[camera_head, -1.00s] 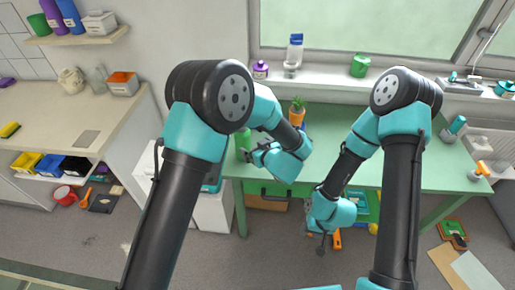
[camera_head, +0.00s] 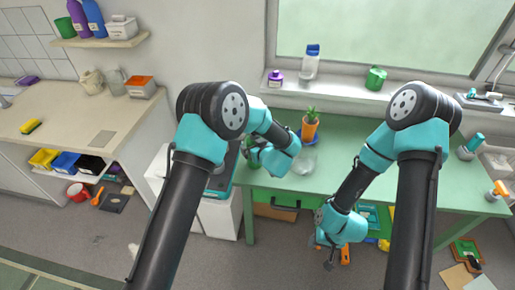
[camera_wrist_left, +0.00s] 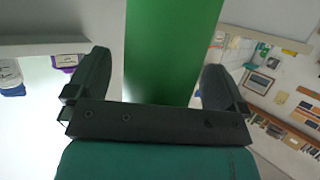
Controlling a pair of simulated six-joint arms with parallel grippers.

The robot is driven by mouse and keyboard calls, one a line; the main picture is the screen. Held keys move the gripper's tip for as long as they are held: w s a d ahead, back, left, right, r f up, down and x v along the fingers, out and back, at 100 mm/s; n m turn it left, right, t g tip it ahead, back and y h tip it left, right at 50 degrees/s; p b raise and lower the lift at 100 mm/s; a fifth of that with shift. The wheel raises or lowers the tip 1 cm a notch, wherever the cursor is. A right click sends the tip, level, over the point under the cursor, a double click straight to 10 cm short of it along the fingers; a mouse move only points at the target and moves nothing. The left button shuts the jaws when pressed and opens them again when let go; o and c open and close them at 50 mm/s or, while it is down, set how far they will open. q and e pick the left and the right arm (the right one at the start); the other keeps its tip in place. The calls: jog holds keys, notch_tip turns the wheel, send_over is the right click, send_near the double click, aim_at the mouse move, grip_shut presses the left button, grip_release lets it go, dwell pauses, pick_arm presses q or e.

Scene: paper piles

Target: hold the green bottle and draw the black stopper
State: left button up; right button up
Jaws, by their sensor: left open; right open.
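The green bottle (camera_wrist_left: 172,45) stands out large in the left wrist view, its smooth side between the two dark fingers of my left gripper (camera_wrist_left: 158,80). The fingers are spread, with a gap on each side of the bottle. In the head view my left gripper (camera_head: 251,154) is at the table's left end and hides most of the bottle. I cannot make out the black stopper in either view. My right gripper (camera_head: 329,262) hangs low in front of the table's front edge, open and away from the bottle.
An orange plant pot (camera_head: 310,129) and a clear glass vessel (camera_head: 305,161) stand on the green table (camera_head: 345,140) right of my left gripper. An orange-handled sprayer (camera_head: 497,191) is at the right end. A windowsill with containers runs behind.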

pick_arm(q)
jog(key=c, duration=1.1)
jog(key=shift+c, duration=0.2)
dwell(0.4)
